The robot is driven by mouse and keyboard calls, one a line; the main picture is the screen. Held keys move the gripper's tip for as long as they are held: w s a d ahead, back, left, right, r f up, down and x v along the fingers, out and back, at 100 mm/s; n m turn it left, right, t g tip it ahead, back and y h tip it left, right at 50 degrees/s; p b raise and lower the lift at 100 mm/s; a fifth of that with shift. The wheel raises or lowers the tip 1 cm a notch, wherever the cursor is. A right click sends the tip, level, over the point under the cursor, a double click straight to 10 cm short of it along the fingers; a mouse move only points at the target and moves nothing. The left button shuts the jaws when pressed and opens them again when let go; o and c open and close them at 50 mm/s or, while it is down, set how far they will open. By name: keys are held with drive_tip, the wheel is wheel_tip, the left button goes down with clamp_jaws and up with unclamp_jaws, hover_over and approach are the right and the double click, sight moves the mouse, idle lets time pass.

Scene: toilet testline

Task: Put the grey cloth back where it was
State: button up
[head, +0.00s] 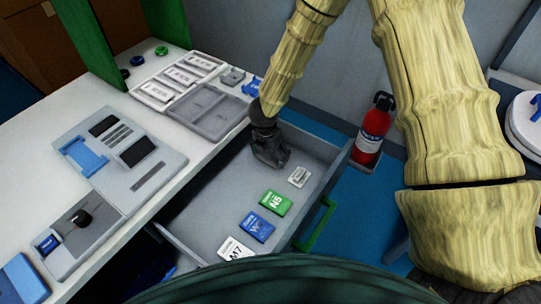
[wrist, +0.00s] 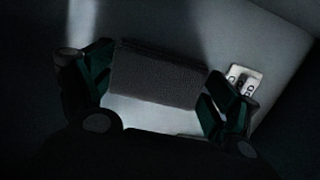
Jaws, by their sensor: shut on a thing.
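In the wrist view my gripper (wrist: 162,76) is shut on the grey cloth (wrist: 158,80), a dark grey, roughly rectangular piece between the two fingers. The view is dark, so I cannot tell whether the cloth touches the drawer floor. In the head view I cannot make out the cloth; the gripper seems to hide it.
In the drawer lie a small whitish item (head: 299,176), a green N5 card (head: 276,203), a blue card (head: 258,226) and a white M7 card (head: 234,249). The drawer has a green handle (head: 316,224). A white counter (head: 50,124) with trays is left; a red extinguisher (head: 372,132) stands right.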

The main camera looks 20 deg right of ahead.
sight(268, 158)
drive_tip(key=shift+f, duration=0.85)
drive_tip(key=shift+f, duration=0.15)
drive_tip(key=o, duration=0.9)
drive_tip(key=shift+o, duration=0.2)
wheel_tip(268, 158, up, 12)
drive_tip(key=s+a, duration=0.1)
drive_tip(key=shift+a, duration=0.2)
